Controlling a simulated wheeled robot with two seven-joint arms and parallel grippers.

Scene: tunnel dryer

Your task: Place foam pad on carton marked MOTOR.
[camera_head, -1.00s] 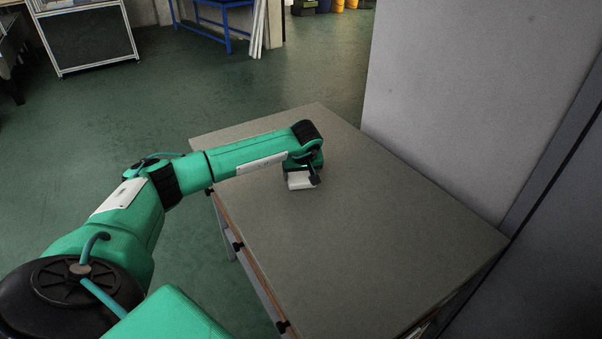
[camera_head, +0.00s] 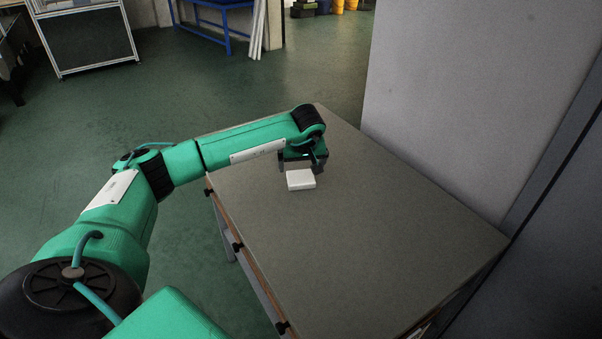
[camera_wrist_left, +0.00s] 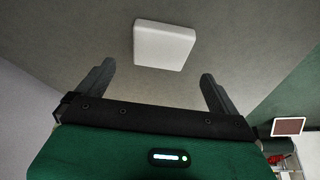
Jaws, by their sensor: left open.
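A white block (camera_head: 301,180), which looks like the foam pad, lies flat on the grey table. It also shows in the left wrist view (camera_wrist_left: 164,46), beyond the fingertips and roughly between their lines. My left gripper (camera_head: 305,160) is just behind and above the pad in the head view, apart from it. Its two fingers are spread wide and empty in the left wrist view (camera_wrist_left: 157,72). No carton and no MOTOR marking show in these frames. My right gripper is not in view.
The grey table (camera_head: 375,235) is otherwise bare, with free room in front and to the right of the pad. A pale wall panel (camera_head: 465,90) stands along the table's right side. Green floor, a blue-framed bench (camera_head: 227,40) and a white-framed cart (camera_head: 90,38) lie farther back.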

